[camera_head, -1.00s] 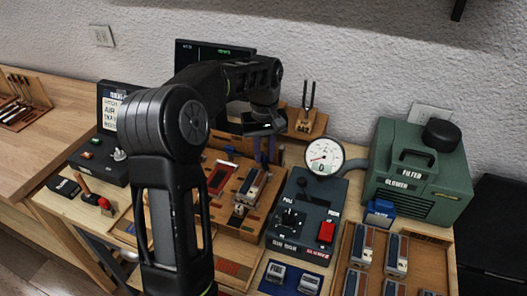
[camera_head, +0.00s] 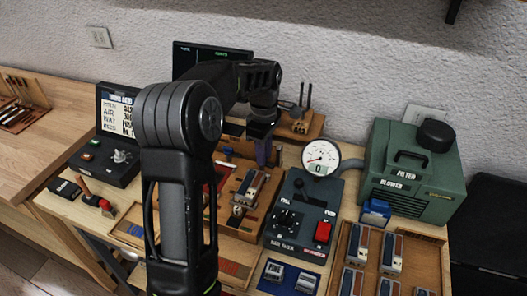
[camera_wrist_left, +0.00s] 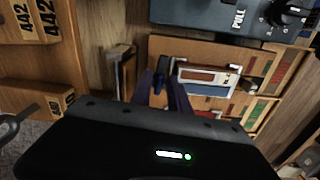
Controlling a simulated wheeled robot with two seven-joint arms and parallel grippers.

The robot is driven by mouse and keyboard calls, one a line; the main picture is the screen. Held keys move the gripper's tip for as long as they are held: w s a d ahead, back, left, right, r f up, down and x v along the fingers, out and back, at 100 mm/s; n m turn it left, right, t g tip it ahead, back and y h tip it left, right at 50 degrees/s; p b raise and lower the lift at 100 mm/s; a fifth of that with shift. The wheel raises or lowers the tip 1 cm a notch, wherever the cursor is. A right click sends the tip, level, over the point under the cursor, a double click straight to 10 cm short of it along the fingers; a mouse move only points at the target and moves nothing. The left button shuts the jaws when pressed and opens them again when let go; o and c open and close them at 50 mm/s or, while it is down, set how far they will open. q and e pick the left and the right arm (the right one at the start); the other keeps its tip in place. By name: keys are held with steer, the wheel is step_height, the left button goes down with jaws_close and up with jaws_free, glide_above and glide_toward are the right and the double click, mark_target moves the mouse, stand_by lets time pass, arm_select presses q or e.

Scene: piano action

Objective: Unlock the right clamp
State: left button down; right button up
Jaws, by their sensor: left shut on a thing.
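My left gripper (camera_head: 263,152) reaches down at the back of the wooden work bed, its fingers shut. In the left wrist view its purple fingers (camera_wrist_left: 164,96) point at the bed and close around a small dark-blue lever (camera_wrist_left: 161,74), which looks like the right clamp's handle. The clamp's base is mostly hidden by the fingers. Another small blue handle (camera_head: 228,152) shows to the left on the bed. A reed block with a pale metal top (camera_head: 248,188) lies in the bed in front of the gripper. My right gripper is not in view.
The grey pull-knob box with a red switch (camera_head: 303,215) and a round gauge (camera_head: 321,157) stand right of the bed. A tuning fork on a wooden block (camera_head: 302,122) stands behind. The green blower (camera_head: 413,170) is at the far right.

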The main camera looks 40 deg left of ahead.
arm_select(q)
steer(key=shift+n, duration=0.6)
steer(key=c, duration=1.3)
jaws_free()
steer(key=shift+o, duration=0.2)
steer(key=shift+r, duration=0.1)
step_height(320, 180, up, 8)
steer(key=shift+f, duration=0.2)
